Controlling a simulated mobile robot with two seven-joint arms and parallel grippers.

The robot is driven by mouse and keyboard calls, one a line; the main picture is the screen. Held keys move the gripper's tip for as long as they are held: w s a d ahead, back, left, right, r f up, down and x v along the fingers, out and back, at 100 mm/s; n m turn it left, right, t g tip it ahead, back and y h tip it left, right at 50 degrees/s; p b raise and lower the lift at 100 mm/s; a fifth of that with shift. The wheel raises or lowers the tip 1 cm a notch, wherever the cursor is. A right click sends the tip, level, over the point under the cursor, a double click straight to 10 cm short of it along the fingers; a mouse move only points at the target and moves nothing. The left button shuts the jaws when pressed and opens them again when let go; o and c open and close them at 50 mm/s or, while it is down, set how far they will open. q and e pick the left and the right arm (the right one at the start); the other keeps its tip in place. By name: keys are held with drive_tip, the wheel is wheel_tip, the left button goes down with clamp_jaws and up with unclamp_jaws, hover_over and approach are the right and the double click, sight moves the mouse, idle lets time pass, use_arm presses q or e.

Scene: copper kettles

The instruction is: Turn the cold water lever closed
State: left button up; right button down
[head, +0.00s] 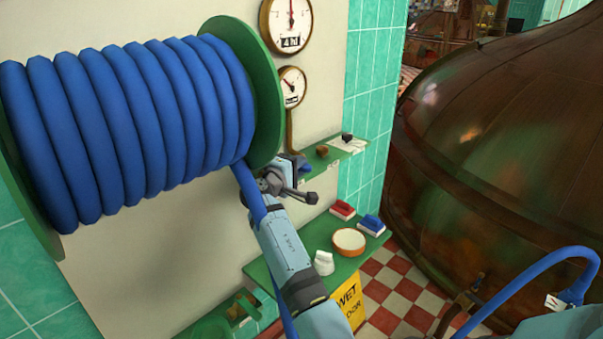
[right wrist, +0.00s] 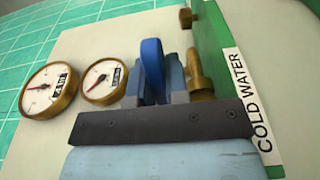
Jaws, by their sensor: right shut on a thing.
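The blue cold water lever (right wrist: 152,65) stands between the fingers of my right gripper (right wrist: 160,85) in the right wrist view. A brass fitting (right wrist: 198,75) is just to its right, and a "COLD WATER" label (right wrist: 248,100) runs along the green board's edge. In the head view my right gripper (head: 290,172) is at the wall beside the hose reel and is shut on the lever, which it mostly hides there. The exact angle of the lever is hard to tell. My left gripper is not in view.
A green reel with blue hose (head: 130,120) fills the upper left, close to my right arm. Two gauges (head: 288,25) hang above. A green shelf (head: 290,262) holds red and blue brushes and a round tan item. A large copper kettle (head: 500,150) stands right.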

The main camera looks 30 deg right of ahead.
drive_tip(key=shift+s+a+m+g+h+b, duration=0.1)
drive_tip(key=shift+a+m+g+h+b, duration=0.2)
drive_tip(key=shift+g, duration=0.25)
drive_tip(key=shift+s+a+m+g+h+b, duration=0.1)
drive_tip(key=shift+a+m+g+b, duration=0.1)
drive_tip(key=shift+m+g, duration=0.3)
drive_tip(key=shift+a+g, duration=0.1)
drive_tip(key=shift+g, duration=0.25)
drive_tip(key=c, duration=1.1)
unclamp_jaws()
